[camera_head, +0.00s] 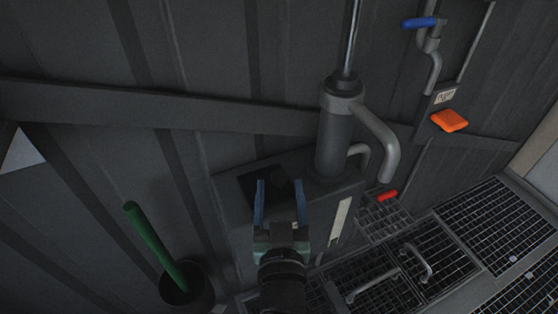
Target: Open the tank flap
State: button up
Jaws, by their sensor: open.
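A grey tank (229,202) stands against the ribbed wall, with a hand pump (334,140) on its top. A dark square patch (256,178), which looks like the tank flap or its opening, lies on the tank top left of the pump. I cannot tell whether the flap is raised or flat. My gripper (280,194) is open, its two blue fingers pointing up the picture over the dark patch. Nothing shows between the fingers. The gripper hides part of the patch and the tank's front, and contact cannot be told.
The pump's curved spout (384,145) reaches out to the right of my gripper. A green rod (155,245) stands in a dark bucket (188,288) at lower left. Metal grates (482,222) cover the lower right. A blue-handled valve (420,22) and an orange object (449,120) are at the wall.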

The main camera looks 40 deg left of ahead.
aim_at(279, 164)
jog(key=x, duration=0.7)
jog(key=shift+w+a, duration=0.1)
jog(key=shift+a, duration=0.05)
grip_shut()
dwell(1.2)
